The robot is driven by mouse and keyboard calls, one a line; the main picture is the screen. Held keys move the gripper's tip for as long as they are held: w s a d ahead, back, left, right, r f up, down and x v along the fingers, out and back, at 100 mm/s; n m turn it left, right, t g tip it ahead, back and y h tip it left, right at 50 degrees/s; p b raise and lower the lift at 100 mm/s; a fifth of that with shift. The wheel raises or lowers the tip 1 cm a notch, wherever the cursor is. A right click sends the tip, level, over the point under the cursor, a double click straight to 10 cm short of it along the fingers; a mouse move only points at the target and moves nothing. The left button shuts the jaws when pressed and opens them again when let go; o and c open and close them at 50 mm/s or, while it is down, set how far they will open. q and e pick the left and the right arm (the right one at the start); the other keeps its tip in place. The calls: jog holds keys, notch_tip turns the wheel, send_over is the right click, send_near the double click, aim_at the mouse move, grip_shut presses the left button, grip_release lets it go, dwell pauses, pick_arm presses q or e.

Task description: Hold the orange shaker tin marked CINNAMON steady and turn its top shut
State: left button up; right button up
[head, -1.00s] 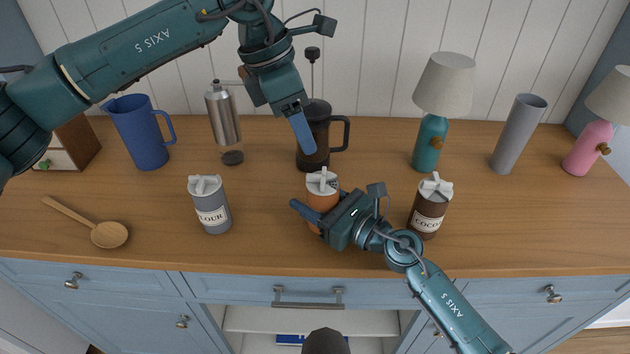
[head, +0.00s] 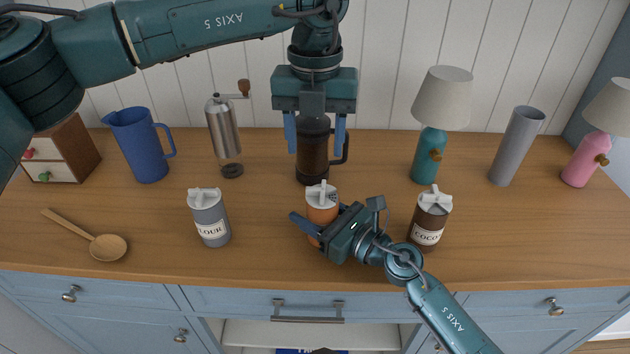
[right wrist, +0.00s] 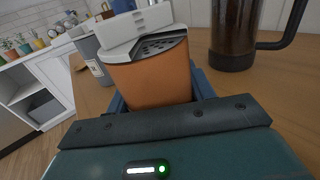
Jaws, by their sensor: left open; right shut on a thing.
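The orange shaker tin (head: 321,214) stands upright on the counter near its front edge; its label does not show. Its pale top (head: 321,193) has a raised bar, and in the right wrist view the top (right wrist: 140,35) leaves a dark perforated patch (right wrist: 160,46) uncovered. My right gripper (head: 312,228) is shut around the tin's body from the right; the tin also fills the right wrist view (right wrist: 150,80). My left gripper (head: 321,145) is open and empty, pointing down above and behind the tin, in front of the French press.
A grey FLOUR tin (head: 210,218) stands left of the orange tin and a brown COCOA tin (head: 429,220) close on its right. The French press (head: 313,160) stands behind. A grinder (head: 223,130), a blue jug (head: 141,145) and a wooden spoon (head: 105,246) are further left.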

aim_at(315, 197)
pick_arm(q)
notch_tip(315, 197, down, 9)
jog(key=shift+f, duration=0.1)
jog(key=shift+c, duration=0.4)
jog(key=c, duration=0.9)
